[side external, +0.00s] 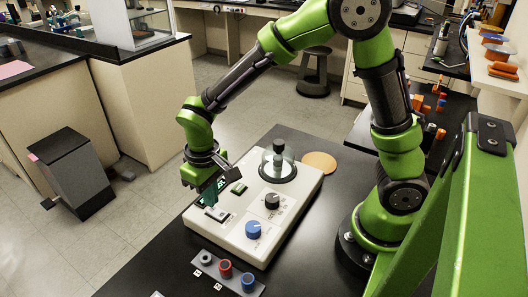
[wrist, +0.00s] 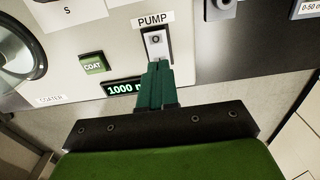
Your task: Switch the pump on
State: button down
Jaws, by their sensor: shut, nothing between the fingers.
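The pump switch (wrist: 156,42) is a light rocker in a dark frame under a "PUMP" label, and it also shows on the near-left part of the panel in the side view (side external: 217,214). It sits on a white coater unit (side external: 233,236). My gripper (wrist: 157,66) has its green fingers shut together and empty. In the wrist view the fingertips overlap the lower edge of the switch; I cannot tell whether they touch it. In the side view my gripper (side external: 212,203) points down just over the panel by the switch. The switch's on or off position is unclear.
A green COAT button (wrist: 92,63) and a display reading "1000" (wrist: 122,88), partly covered by my fingers, are nearby. The unit also bears a glass dome (side external: 278,163), a black knob (side external: 272,201) and a blue knob (side external: 253,230). A rack (side external: 207,271) stands in front.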

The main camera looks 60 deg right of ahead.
jog(key=shift+f, duration=0.95)
dwell(0.9)
jog(key=shift+r, duration=3.55)
